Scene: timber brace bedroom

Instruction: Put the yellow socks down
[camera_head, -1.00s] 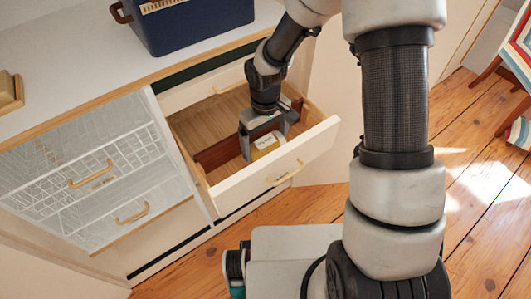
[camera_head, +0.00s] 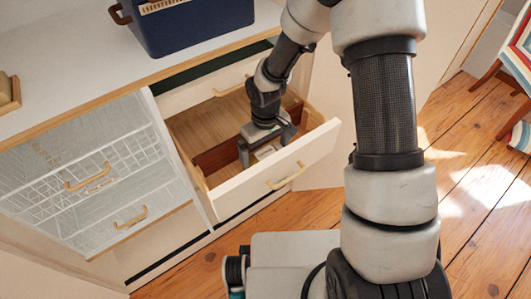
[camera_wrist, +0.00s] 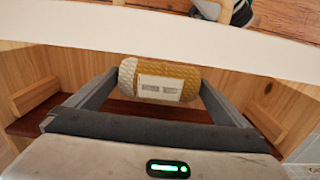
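The yellow socks (camera_wrist: 188,78) are a rolled bundle with a pale left end and a white label. In the wrist view they sit between the two fingertips of my gripper (camera_wrist: 160,84), with a finger against each side. In the head view my gripper (camera_head: 266,153) points down inside the open drawer (camera_head: 300,163), close behind its front panel. There only a pale bit of the socks (camera_head: 265,152) shows; the front panel hides the rest. I cannot tell whether the socks touch the drawer bottom.
The drawer has wooden sides and a reddish-brown divider (camera_head: 217,157) across it. White wire-basket drawers (camera_head: 95,185) are at left. A blue box (camera_head: 195,22) stands on the white countertop (camera_head: 70,50). A striped chair (camera_head: 518,60) stands at right on the wooden floor.

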